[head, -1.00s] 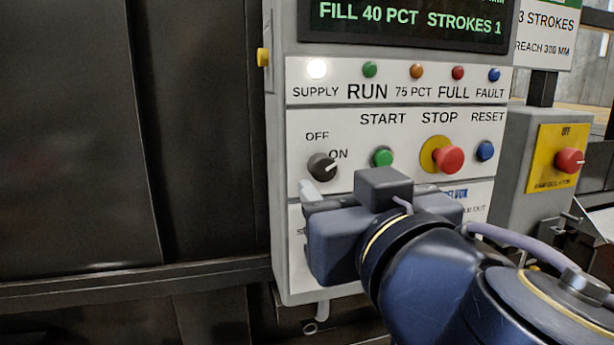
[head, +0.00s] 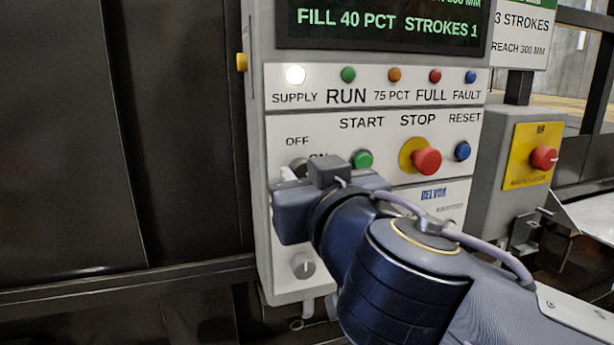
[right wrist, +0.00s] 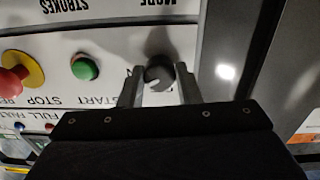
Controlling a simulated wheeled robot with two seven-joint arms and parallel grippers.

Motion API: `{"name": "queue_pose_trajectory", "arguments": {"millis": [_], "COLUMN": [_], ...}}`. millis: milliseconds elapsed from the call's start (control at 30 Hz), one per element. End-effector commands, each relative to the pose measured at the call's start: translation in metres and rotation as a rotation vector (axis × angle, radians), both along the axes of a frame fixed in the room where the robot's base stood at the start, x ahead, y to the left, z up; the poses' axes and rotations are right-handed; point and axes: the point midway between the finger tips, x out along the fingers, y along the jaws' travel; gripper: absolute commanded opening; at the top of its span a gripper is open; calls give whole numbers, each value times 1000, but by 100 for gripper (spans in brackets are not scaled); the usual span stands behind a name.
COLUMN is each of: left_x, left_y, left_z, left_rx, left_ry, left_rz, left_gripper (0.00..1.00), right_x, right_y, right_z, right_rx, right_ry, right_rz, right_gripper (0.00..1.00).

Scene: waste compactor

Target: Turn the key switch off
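The key switch (right wrist: 158,76) is a round dark knob with a white mark. In the right wrist view, which is upside down, the mark points down and slightly left. In the head view the switch (head: 298,163) is mostly hidden behind my right gripper (head: 289,173), below the OFF label; the ON label is partly covered. In the right wrist view my right gripper (right wrist: 158,70) is open, with one finger on each side of the knob. The gaps look narrow; I cannot tell if either finger touches. My left gripper is not in view.
The green START button (head: 362,160) is close to the right of my gripper. The red STOP button (head: 426,161) and blue RESET button (head: 462,151) are further right. A lower selector knob (head: 302,265) is under my wrist. The SUPPLY lamp (head: 295,75) is lit white.

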Motion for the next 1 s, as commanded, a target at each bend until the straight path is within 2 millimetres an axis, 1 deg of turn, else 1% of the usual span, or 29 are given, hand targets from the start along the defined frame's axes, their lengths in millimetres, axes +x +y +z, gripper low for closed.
{"name": "queue_pose_trajectory", "arguments": {"millis": [33, 100, 133, 367, 567, 767, 1000], "left_x": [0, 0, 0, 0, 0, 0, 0], "left_y": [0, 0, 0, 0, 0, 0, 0], "left_z": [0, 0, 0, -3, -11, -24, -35], "left_rx": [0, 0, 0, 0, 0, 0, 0], "left_ry": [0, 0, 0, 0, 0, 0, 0], "left_rz": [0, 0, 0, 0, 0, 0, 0], "left_gripper": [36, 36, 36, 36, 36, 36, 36], "right_x": [0, 0, 0, 0, 0, 1, 1], "right_y": [0, 0, 0, 0, -1, -1, -1], "right_z": [0, 0, 0, -1, -3, -4, -4], "right_rx": [0, 0, 0, -18, -93, -238, -455], "right_ry": [0, 0, 0, -5, -30, -76, -145], "right_rz": [0, 0, 0, -1, -1, -2, -2], "right_gripper": [20, 10, 8, 8, 8, 8, 8]}}
